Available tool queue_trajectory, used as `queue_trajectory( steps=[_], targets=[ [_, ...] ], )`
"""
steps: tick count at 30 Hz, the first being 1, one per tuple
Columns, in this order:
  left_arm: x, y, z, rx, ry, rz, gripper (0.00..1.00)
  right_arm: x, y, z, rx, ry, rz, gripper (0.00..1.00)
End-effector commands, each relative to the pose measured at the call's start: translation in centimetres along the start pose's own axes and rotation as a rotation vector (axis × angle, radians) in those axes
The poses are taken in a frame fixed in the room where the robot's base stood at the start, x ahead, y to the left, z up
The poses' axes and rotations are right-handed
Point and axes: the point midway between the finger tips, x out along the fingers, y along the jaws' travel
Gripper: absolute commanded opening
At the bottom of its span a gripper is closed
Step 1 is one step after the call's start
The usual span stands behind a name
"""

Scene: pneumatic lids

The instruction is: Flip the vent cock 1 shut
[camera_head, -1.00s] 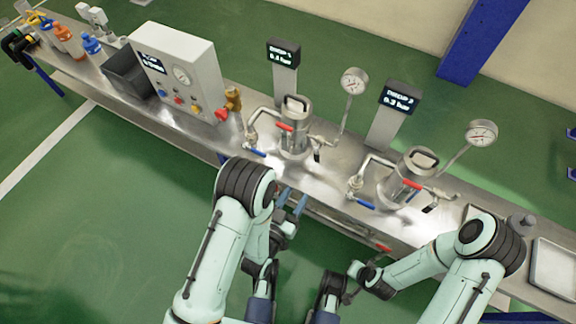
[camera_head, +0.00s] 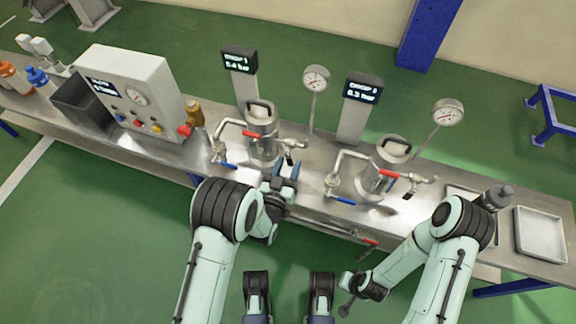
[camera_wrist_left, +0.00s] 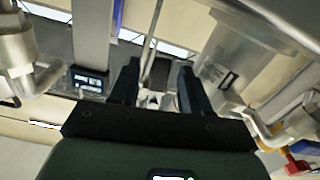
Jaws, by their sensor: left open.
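The pressure pot under the display marked 1 (camera_head: 262,140) stands on the steel bench, its lid on. A red lever (camera_head: 254,135) shows at its front, and a blue lever (camera_head: 228,165) hangs at its left pipe. A small outlet valve (camera_head: 295,144) sticks out on its right; I cannot read which lever is vent cock 1. My left gripper (camera_head: 286,169) is open and empty, just in front of and below that outlet; contact cannot be told. In the left wrist view its fingers (camera_wrist_left: 158,88) are apart. My right gripper (camera_head: 348,294) is low, in front of the bench; its jaws are unclear.
A second pot (camera_head: 384,170) with red and blue levers stands to the right. Gauges on thin stems (camera_head: 316,80) and display posts (camera_head: 353,118) rise behind. A control box (camera_head: 128,95) stands left.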

Motion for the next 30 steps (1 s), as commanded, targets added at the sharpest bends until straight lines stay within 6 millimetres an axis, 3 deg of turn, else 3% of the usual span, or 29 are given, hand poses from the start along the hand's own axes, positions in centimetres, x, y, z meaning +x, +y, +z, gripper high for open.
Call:
queue_trajectory(
  steps=[8,12,30],
  targets=[
    [0.14,0.01,-0.04,0.000,0.001,0.000,0.47,0.02,0.05,0.09,0.001,-0.002,0.001,0.00],
    [0.13,0.02,-0.03,0.000,0.001,0.000,0.01,0.02,0.04,0.08,0.001,-0.002,0.001,0.00],
    [0.09,-0.69,-0.02,0.155,-0.001,0.000,0.00,-0.20,-0.23,-0.23,-0.003,0.009,-0.004,0.00]
  ],
)
